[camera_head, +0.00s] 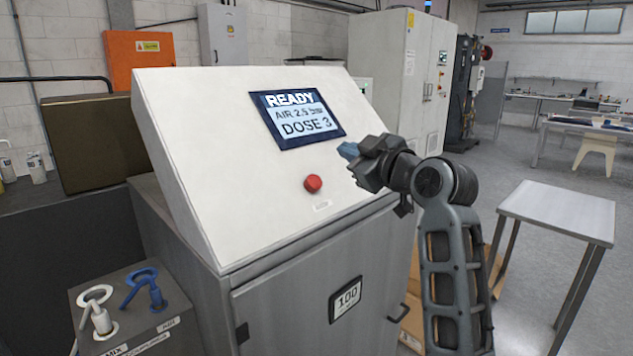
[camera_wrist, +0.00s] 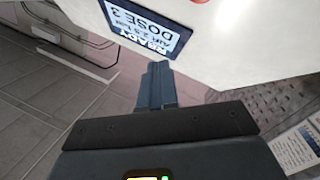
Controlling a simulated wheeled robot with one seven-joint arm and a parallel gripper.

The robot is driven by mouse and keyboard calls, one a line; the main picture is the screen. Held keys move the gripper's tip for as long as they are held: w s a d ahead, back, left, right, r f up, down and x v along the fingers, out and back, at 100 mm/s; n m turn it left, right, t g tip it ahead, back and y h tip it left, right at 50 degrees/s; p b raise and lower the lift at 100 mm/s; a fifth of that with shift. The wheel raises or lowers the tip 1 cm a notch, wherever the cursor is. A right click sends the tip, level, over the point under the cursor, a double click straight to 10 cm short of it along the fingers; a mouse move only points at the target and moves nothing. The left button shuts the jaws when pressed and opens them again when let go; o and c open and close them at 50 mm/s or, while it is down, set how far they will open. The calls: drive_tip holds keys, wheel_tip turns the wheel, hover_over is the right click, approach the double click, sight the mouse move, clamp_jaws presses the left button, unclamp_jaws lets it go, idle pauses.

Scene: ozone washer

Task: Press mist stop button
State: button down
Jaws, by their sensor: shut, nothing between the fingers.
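A red round button (camera_head: 313,183) sits on the sloped white panel (camera_head: 200,150) of the washer cabinet, below the display. A small label (camera_head: 322,206) under it is too small to read. The display (camera_head: 297,118) reads READY, AIR 2.5 and DOSE 3. My gripper (camera_head: 347,151) is shut and empty, to the right of the display's lower corner and up and right of the red button, apart from it. In the wrist view the closed blue fingers (camera_wrist: 157,75) point toward the panel edge beside the upside-down display (camera_wrist: 147,27). A sliver of red (camera_wrist: 198,2) shows at the top edge.
A grey box with a white nozzle (camera_head: 97,312) and a blue nozzle (camera_head: 147,288) stands at the lower left. A small metal table (camera_head: 560,212) stands to the right. Tall grey cabinets (camera_head: 392,70) stand behind. Open floor lies at the right.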

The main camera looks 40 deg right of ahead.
sight(313, 183)
drive_tip(key=shift+w+f, duration=0.1)
drive_tip(key=shift+f, duration=0.05)
drive_tip(key=shift+w+a+f+b, duration=0.15)
drive_tip(key=shift+w+f+b, duration=2.55)
drive_tip(key=shift+w+f, duration=0.35)
drive_tip(key=shift+w+f, duration=0.25)
drive_tip(key=shift+w, duration=0.05)
drive_tip(key=shift+w+f+b, duration=0.3)
drive_tip(key=shift+f+b, duration=0.05)
drive_tip(key=shift+b, duration=0.15)
idle(0.6)
idle(0.3)
drive_tip(key=shift+s+r+p, duration=0.6)
drive_tip(key=shift+s+r, duration=0.05)
